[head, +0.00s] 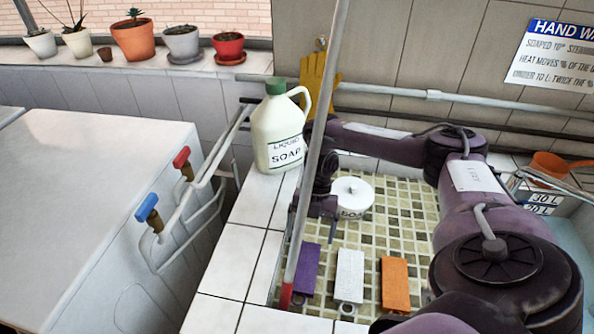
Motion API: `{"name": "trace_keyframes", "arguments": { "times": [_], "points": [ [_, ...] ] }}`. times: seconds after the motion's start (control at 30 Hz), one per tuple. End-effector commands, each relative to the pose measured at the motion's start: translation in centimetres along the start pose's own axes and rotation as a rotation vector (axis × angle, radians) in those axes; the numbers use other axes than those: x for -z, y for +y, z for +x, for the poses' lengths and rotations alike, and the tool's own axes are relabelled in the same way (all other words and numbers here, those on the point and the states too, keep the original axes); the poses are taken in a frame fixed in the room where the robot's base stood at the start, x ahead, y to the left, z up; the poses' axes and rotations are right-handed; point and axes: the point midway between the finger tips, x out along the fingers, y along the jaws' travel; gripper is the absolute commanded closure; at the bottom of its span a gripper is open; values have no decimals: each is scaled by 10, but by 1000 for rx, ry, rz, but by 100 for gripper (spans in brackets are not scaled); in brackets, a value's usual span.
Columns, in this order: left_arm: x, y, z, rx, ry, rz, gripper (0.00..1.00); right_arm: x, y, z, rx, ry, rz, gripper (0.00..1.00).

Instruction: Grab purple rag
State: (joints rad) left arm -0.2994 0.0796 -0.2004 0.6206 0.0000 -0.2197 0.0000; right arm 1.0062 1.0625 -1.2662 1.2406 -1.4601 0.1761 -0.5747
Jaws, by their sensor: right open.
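The purple rag (303,269) lies at the left of a row of three on the tiled sink floor. A pale pole crosses in front of its left side. My right gripper (319,224) is open and points down above and slightly beyond the rag, apart from it. Nothing shows between its fingers, though the pole hides part of it. My left gripper is not in view.
A white rag (349,276) and an orange rag (395,284) lie right of the purple one. A white soap tub (353,193) stands just right of my right gripper. A soap jug (277,130) stands on the rim. The pole (318,140) leans across the sink.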

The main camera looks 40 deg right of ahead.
Motion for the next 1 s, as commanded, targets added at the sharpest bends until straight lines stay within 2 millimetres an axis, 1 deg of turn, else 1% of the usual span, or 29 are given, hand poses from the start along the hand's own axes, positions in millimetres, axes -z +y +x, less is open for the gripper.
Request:
{"name": "trace_keyframes", "arguments": {
  "times": [0.03, 0.2, 0.27, 0.5, 0.63, 0.87, 0.9, 1.0],
  "points": [
    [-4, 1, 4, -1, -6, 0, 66, 0, 0, 8, 1, 4, 0, 11],
    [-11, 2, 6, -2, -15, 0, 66, 0, 0, 17, -1, 2, -1, 11],
    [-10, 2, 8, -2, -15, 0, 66, 0, 0, 23, 0, 4, -1, 11],
    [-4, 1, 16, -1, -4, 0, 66, 0, 0, 56, 1, 4, 1, 11],
    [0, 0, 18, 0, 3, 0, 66, 0, 0, 64, -1, 1, 1, 11],
    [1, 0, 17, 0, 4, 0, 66, 0, 0, 65, -1, 0, 0, 11],
    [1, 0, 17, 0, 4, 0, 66, 0, 0, 65, -1, 0, 0, 12],
    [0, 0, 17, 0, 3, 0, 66, 0, 0, 65, -1, 0, 0, 25]
  ]
}}
